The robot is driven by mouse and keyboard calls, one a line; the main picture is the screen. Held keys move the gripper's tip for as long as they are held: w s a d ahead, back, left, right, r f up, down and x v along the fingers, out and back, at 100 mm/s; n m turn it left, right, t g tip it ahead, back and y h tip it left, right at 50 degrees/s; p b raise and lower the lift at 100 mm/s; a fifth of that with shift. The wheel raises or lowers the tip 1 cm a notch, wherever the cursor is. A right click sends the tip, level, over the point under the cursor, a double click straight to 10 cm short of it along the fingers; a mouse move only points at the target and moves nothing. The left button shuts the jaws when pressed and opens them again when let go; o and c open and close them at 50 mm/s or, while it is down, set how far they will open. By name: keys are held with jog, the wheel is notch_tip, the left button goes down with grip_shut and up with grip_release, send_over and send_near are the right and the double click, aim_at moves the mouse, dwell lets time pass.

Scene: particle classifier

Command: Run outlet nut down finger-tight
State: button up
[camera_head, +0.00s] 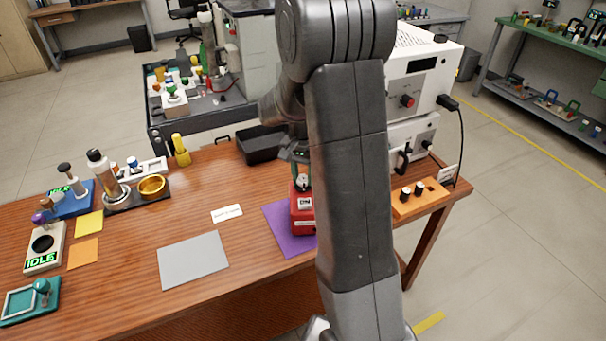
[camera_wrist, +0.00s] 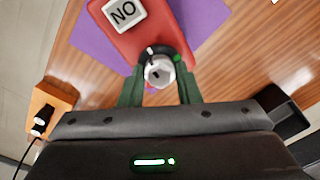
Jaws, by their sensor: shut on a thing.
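A red block-shaped unit (camera_head: 301,217) with a white label lies on a purple mat (camera_head: 278,223) on the wooden bench. It also shows at the top of the wrist view (camera_wrist: 151,35), where its label reads "NO". A silver nut-like piece (camera_wrist: 159,72) with a dark centre sits at the unit's near end in that view, beside a dark ring with a green spot. My gripper (camera_wrist: 160,82) has its two green fingers on either side of this piece, shut on it. In the head view my arm hides part of the unit and mat.
A black bin (camera_head: 259,146) stands behind the unit. An orange block with black knobs (camera_head: 418,199) and a white machine (camera_head: 425,75) are to the right.

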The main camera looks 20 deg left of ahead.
aim_at(303, 177)
dwell(0.9)
jog(key=o, duration=1)
jog(key=shift+r, duration=0.1)
notch_tip(303, 177, up, 14)
jog(key=shift+f, duration=0.2)
notch_tip(303, 177, down, 14)
jog(key=shift+r, duration=0.1)
jog(key=shift+n, duration=0.6)
